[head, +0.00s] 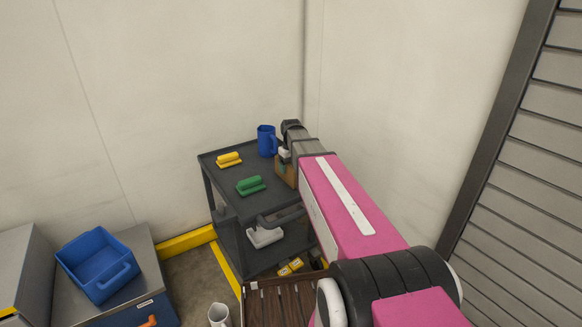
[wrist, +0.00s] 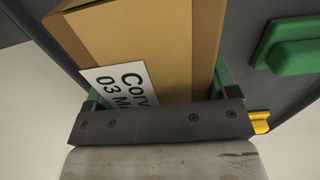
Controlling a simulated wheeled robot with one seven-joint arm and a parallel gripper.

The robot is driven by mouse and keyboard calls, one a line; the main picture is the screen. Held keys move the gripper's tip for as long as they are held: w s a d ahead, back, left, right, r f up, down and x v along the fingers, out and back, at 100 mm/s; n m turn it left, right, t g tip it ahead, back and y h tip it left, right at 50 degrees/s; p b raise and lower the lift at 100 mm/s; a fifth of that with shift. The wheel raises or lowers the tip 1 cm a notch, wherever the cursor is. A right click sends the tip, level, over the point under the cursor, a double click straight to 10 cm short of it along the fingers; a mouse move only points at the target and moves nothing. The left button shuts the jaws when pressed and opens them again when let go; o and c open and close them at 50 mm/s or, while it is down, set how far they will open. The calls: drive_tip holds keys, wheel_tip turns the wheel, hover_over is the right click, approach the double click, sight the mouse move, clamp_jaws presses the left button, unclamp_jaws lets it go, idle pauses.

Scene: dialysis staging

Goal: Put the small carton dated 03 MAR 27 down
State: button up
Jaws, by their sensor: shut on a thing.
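The small carton (wrist: 150,50) is brown cardboard with a white label (wrist: 118,86) reading "Corv…" and "03 MA…"; the rest of the label is cut off. My gripper (wrist: 160,95) is shut on the carton, with a green-edged finger at each side. In the head view the carton (head: 286,174) is at the right end of the dark cart's top (head: 222,178), partly hidden by my arm. I cannot tell whether its underside touches the cart top.
A pale item (head: 264,237) is on a lower shelf. A blue bin (head: 98,264) is at left. Walls stand close behind the cart.

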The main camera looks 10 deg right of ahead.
drive_tip(key=o, duration=1)
drive_tip(key=shift+f, duration=0.1)
drive_tip(key=shift+o, duration=0.2)
wheel_tip(320, 180, up, 12)
drive_tip(key=shift+r, duration=0.2)
drive_tip(key=shift+s, duration=0.1)
